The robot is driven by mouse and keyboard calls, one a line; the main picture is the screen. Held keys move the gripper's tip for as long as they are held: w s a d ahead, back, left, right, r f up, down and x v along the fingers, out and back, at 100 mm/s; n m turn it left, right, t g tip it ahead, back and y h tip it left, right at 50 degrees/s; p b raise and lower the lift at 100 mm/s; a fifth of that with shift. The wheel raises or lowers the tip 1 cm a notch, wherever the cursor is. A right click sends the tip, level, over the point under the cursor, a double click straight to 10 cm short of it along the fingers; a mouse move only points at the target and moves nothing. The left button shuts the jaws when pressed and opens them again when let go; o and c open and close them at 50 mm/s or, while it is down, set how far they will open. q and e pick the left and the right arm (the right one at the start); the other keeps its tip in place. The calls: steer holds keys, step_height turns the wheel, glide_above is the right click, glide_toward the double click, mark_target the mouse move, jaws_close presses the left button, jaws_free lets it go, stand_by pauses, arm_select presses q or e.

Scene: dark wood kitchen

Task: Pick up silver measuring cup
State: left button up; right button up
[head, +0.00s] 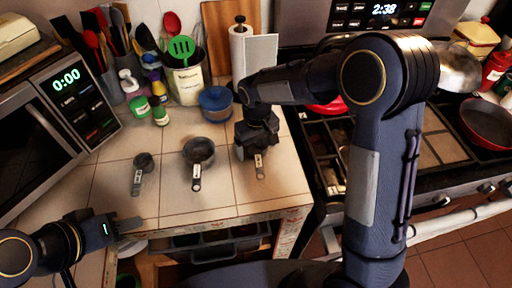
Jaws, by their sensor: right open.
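Three measuring cups show on the tiled counter in the head view. A small grey metal cup (144,160) stands at the left, its handle toward me. A larger dark grey cup (199,151) stands in the middle, its handle also toward me. At the right, a light-tipped handle (259,167) sticks out from below my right gripper (257,148); the rest of that item is hidden by the gripper. My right gripper is open and points down over it; contact cannot be told. My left gripper (130,226) is low at the left, near the counter's front edge, away from the cups.
A microwave (40,140) stands at the left. A utensil crock (186,82), a blue pot (216,102) and a paper towel roll (240,50) stand behind the cups. The stove (440,150) is at the right. An open drawer (215,243) is below the counter edge.

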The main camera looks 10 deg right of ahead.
mark_target(260, 155)
steer(key=shift+c, duration=0.5)
steer(key=c, duration=0.9)
steer(key=shift+c, duration=0.2)
steer(key=shift+r, duration=0.45)
step_height(260, 155, up, 2)
steer(key=shift+r, duration=0.1)
steer(key=s+r+b, duration=0.1)
steer(key=s+r, duration=0.3)
steer(key=shift+s+r, duration=0.1)
steer(key=shift+r, duration=0.3)
steer(key=s+r+b, duration=0.1)
steer(key=s+r, duration=0.4)
steer(key=s, duration=0.5)
steer(key=shift+d, duration=0.15)
